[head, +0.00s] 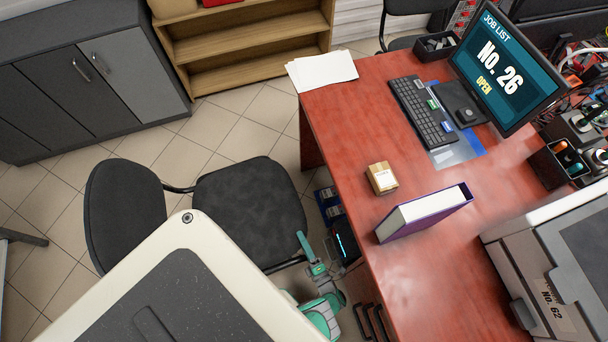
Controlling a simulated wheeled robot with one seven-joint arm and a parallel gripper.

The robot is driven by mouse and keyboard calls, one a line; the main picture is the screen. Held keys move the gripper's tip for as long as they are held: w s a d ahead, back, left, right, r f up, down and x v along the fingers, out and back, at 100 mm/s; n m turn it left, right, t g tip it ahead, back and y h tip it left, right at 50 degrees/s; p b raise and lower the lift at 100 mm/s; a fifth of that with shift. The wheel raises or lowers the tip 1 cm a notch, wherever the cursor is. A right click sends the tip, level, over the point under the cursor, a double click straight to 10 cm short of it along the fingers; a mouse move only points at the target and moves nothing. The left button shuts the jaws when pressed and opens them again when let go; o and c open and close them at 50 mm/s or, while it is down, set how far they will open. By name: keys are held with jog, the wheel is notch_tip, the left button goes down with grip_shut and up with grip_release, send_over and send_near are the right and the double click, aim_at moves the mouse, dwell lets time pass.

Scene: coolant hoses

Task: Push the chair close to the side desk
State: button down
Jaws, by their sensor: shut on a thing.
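The black office chair (250,208) stands left of the red wooden desk (420,285). Its backrest (124,205) is on the left, and its seat's right edge faces the desk with a gap between. My gripper (308,256), teal, is low between the seat's lower right edge and the desk. It is shut on the chair at the seat's edge; the exact contact is small and partly hidden. The chair's base and wheels are mostly hidden under the seat and behind my white body.
A black computer (345,242) and blue-labelled boxes (329,203) sit beneath the desk's left edge. The desk holds a monitor (505,70), keyboard (421,112), small carton (382,178), and purple binder (425,213). Grey cabinets (90,80) and a wooden shelf (250,70) stand behind. Tiled floor is clear behind the chair.

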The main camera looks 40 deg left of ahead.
jog(key=c, duration=1.3)
grip_release()
jog(key=shift+w, duration=0.15)
jog(key=o, duration=0.3)
jog(key=shift+s+a, duration=0.1)
jog(key=shift+s, duration=0.1)
jog(key=shift+v, duration=3.3)
jog(key=shift+d, duration=0.5)
